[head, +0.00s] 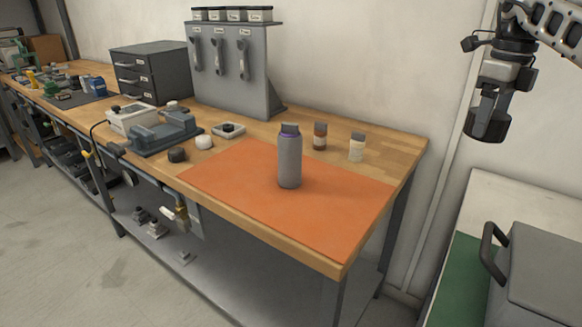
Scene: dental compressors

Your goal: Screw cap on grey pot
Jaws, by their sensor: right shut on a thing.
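A grey bottle-shaped pot (289,162) stands upright on the orange mat (240,200). My right gripper (488,110) is at the upper right, high and well to the right of the pot, over the gap beside the bench. It is shut on a dark grey round thing (487,126), which looks like a cap; its underside is not clear. My left gripper is out of view.
A brown bottle (320,135) and a pale jar (357,147) stand behind the mat. A black cap (177,155), a white cap (204,142) and a small tray (229,131) lie left of it. A grey lidded box (545,270) stands lower right. The mat around the pot is clear.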

